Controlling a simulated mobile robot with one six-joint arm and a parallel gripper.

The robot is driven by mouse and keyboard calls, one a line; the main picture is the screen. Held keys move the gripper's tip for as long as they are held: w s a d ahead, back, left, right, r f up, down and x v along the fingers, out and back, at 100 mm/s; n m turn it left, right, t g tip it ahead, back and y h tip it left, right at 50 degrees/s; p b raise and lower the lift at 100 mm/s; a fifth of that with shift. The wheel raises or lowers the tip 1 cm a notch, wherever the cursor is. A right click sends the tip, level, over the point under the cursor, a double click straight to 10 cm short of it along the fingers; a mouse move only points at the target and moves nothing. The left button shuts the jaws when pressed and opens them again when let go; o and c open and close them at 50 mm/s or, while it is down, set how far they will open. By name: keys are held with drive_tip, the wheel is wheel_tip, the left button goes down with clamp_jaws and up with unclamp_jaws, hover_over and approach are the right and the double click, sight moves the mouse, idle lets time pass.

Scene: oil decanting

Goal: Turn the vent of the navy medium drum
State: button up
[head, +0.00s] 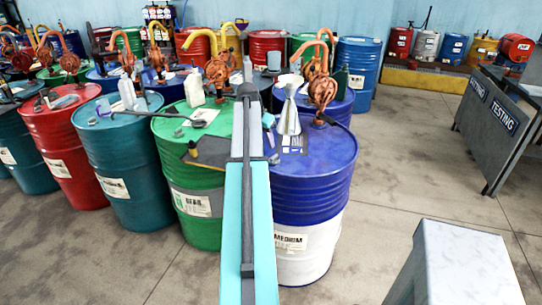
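The navy medium drum (318,185) stands upright right of centre, navy above and white below, with a label (291,243) reading MEDIUM. An orange rotary pump (322,90) rises from its top, with a dark handle (333,120) reaching right. A metal funnel (289,112) stands on the top's left part, beside a dark printed sheet (294,143). I cannot make out the vent. My teal and grey arm runs up the middle of the view and covers the drum's left edge. My gripper cannot be made out; a small light-blue piece shows beside the arm by the funnel.
A green gear drum (190,185) stands close on the left, with a bottle (194,90) and tools on top. Teal (125,180) and red (65,150) drums follow. A testing bench (497,125) and grey block (460,262) stand right, with free floor (400,150) between.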

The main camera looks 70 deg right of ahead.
sight(272, 157)
drive_tip(key=shift+p+x, duration=1.35)
drive_tip(key=shift+x, duration=3.9)
drive_tip(key=shift+c, duration=0.4)
